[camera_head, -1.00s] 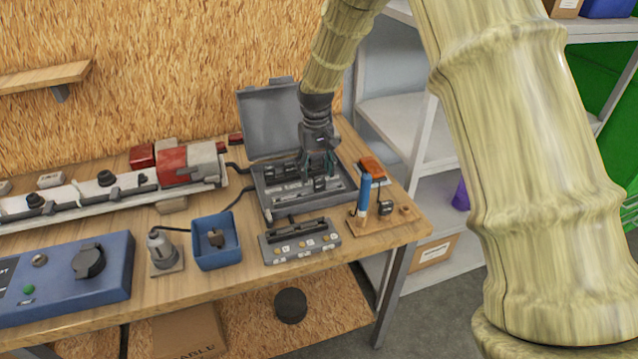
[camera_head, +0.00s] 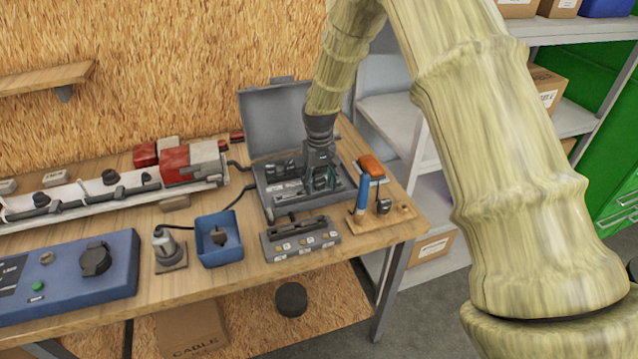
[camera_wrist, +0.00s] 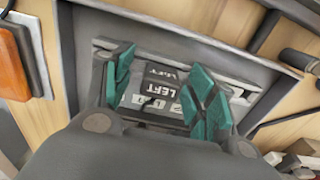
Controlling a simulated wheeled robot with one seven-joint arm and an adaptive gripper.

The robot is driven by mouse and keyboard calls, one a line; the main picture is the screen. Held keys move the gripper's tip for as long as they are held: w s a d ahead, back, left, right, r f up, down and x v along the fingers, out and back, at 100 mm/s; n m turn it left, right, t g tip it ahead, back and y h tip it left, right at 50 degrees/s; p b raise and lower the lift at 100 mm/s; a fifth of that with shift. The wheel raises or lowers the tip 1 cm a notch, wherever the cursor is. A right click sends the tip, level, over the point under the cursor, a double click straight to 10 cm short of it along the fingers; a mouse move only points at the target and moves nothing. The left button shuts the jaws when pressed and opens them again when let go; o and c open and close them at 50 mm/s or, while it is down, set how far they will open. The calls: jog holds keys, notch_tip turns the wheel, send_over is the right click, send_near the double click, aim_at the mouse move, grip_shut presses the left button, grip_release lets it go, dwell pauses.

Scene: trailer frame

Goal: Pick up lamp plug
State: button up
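My gripper (camera_head: 322,180) points down into the open grey case (camera_head: 262,196) at the right end of the bench. In the wrist view its teal fingers (camera_wrist: 162,95) are apart. Between and beyond them a small black piece labelled LEFT (camera_wrist: 165,88) lies in the case; I see no finger closed on it. I cannot tell for certain whether this piece is the lamp plug. Other dark pieces (camera_head: 282,170) lie in the case's left part. The gripper hides part of the case's right side.
The case lid (camera_head: 268,120) stands open behind. In front is a grey labelled block (camera_head: 300,240). A blue-handled tool (camera_head: 362,193) stands upright at the right, near an orange-topped item (camera_head: 371,166). A blue bin (camera_head: 218,253) holds a dark plug-like piece.

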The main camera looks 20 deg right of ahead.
aim_at(319, 177)
jog(key=c, duration=0.7)
jog(key=shift+o, duration=0.2)
jog(key=shift+r, duration=0.1)
jog(key=shift+r+b, duration=0.6)
jog(key=shift+r, duration=0.15)
jog(key=shift+r+b, duration=0.5)
jog(key=shift+r, duration=0.45)
jog(key=s+a+b, duration=0.1)
jog(key=s+a, duration=0.1)
jog(key=s, duration=0.2)
jog(key=s+a+r+b, duration=0.1)
jog(key=s+a, duration=0.1)
jog(key=s, duration=0.3)
jog(key=s+a+b, duration=0.2)
jog(key=s+a, duration=0.1)
jog(key=s, duration=0.1)
jog(key=shift+s+a+r, duration=0.1)
jog(key=shift+s+r, duration=0.1)
jog(key=shift+s, duration=0.2)
jog(key=shift+s+a+r+p, duration=0.1)
jog(key=shift+s+r+p, duration=0.15)
jog(key=shift+r, duration=0.25)
jog(key=shift+r+p, duration=0.95)
jog(key=shift+r, duration=0.05)
